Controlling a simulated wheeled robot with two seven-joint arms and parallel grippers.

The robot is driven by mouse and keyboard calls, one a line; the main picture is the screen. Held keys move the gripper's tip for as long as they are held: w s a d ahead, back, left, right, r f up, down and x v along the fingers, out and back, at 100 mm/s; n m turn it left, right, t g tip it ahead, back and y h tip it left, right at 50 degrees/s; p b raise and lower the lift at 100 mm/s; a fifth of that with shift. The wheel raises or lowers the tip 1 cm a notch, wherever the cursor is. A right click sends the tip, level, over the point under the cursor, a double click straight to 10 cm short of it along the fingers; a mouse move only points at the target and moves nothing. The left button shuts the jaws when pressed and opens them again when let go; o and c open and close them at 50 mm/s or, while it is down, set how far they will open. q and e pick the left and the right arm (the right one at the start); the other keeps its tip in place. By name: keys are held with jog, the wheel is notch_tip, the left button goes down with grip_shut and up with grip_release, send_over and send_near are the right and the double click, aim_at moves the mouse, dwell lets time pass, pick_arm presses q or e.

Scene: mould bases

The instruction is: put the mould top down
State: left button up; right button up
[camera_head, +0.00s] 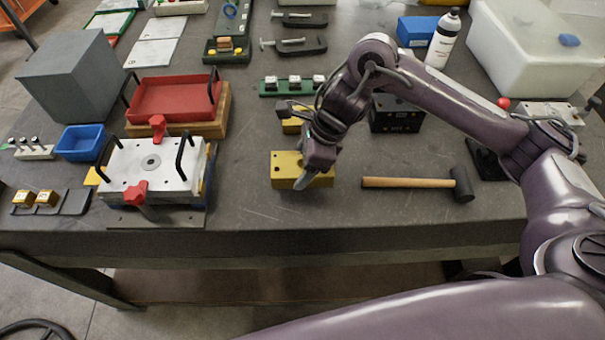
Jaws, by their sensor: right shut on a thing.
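My right gripper (303,182) points down at the middle of the table, its fingers shut on a yellow block with holes (284,170), which looks to be the mould top. The gripper covers part of the block's right side. The block looks level, at or just above the table top; I cannot tell whether it touches. A second yellow block (291,126) is just behind it, partly hidden by my right wrist. My left gripper is not in view.
A mallet (408,183) lies to the right. A dark block (397,121) stands behind my forearm. A white plate fixture with red knobs (150,162) and a red tray (176,98) stand left. The table (240,190) is clear left of the block and along the front.

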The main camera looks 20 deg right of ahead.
jog(key=shift+f, duration=0.4)
notch_tip(320, 180, down, 3)
jog(key=shift+r, duration=0.15)
jog(key=shift+f, duration=0.3)
jog(key=o, duration=1.6)
jog(key=shift+s, duration=0.1)
jog(key=shift+r, duration=0.3)
jog(key=v, duration=0.3)
jog(key=shift+d+f, duration=0.1)
jog(key=v, duration=0.8)
jog(key=shift+d+r+p, duration=0.15)
jog(key=shift+r+p, duration=0.25)
